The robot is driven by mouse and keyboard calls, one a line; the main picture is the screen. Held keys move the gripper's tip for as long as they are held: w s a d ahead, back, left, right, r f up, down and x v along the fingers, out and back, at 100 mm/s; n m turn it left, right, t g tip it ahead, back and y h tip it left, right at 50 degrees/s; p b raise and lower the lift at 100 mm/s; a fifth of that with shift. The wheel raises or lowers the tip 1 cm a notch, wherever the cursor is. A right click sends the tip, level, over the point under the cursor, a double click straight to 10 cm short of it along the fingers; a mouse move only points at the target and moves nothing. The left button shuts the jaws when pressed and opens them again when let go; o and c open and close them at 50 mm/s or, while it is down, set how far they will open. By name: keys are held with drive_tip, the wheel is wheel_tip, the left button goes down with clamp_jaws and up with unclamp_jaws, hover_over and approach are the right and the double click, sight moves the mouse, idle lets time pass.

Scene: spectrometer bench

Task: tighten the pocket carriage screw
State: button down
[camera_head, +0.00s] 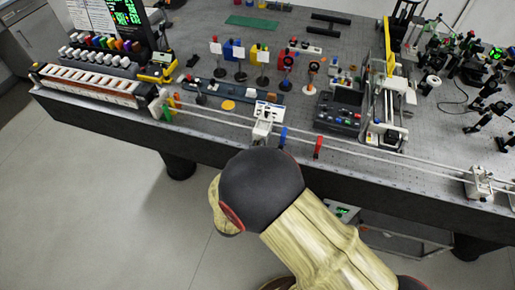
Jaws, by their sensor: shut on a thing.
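A white carriage (267,112) sits on the long pale rail (375,154) along the bench's front edge, just beyond my arm. I cannot tell for sure that it is the pocket carriage. Its screw is too small to make out or is hidden. My arm covers the lower middle of the view, with its dark rounded joint just in front of the carriage. My gripper is not visible; the arm may hide it. I cannot see what it touches or holds.
A blue marker (283,135) and a red marker (318,146) stand at the rail right of the carriage. A white rail end block (480,184) is at the right. The perforated bench (226,133) is crowded with optics behind the rail. Floor (90,210) is clear at left.

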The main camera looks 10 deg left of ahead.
drive_tip(key=shift+f, duration=0.1)
idle(0.3)
drive_tip(key=c, duration=1.8)
unclamp_jaws()
drive_tip(key=s, duration=0.8)
drive_tip(key=s+a, duration=0.1)
drive_tip(key=s, duration=0.3)
